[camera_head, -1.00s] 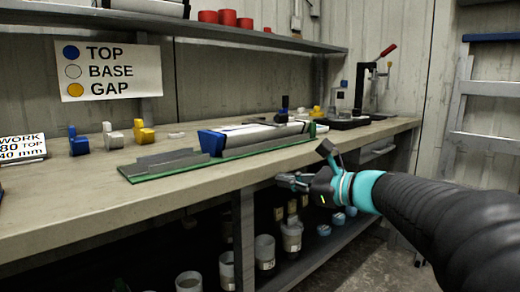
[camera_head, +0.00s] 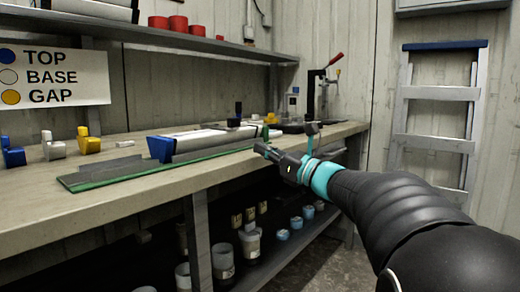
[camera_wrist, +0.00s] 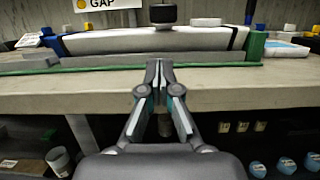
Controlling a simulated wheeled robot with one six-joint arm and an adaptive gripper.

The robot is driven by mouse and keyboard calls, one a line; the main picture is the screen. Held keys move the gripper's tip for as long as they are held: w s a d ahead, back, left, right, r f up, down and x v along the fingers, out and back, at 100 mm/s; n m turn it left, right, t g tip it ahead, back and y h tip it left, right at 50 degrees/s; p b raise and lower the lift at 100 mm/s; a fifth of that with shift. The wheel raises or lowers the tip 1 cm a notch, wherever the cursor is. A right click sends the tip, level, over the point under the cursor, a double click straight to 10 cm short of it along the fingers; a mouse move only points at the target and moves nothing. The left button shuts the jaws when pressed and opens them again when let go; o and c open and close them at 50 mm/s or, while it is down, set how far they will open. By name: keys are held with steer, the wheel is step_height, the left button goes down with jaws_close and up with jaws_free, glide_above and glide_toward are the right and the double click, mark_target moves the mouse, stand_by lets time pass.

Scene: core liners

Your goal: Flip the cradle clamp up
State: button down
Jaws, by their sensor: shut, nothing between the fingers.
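A green cradle (camera_head: 100,178) lies along the bench and holds a long pale core liner (camera_head: 205,140) with a blue end cap (camera_head: 161,148). The liner also spans the top of the wrist view (camera_wrist: 205,39). A black knob-like part (camera_wrist: 163,14), possibly the clamp, stands over the liner's middle there; whether it is up or down I cannot tell. My gripper (camera_head: 262,148) is at the bench's front edge, apart from the cradle. In the wrist view its fingers (camera_wrist: 158,66) are together and empty, pointing toward the liner.
The bench top (camera_head: 130,206) is bare in front of the cradle. Blue, white and yellow blocks stand behind it at left. A press with a red handle (camera_head: 334,59) stands at the far right end. A stepladder (camera_head: 433,145) leans at right.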

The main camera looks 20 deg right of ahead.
steer(key=x, duration=0.8)
steer(key=shift+r, duration=0.15)
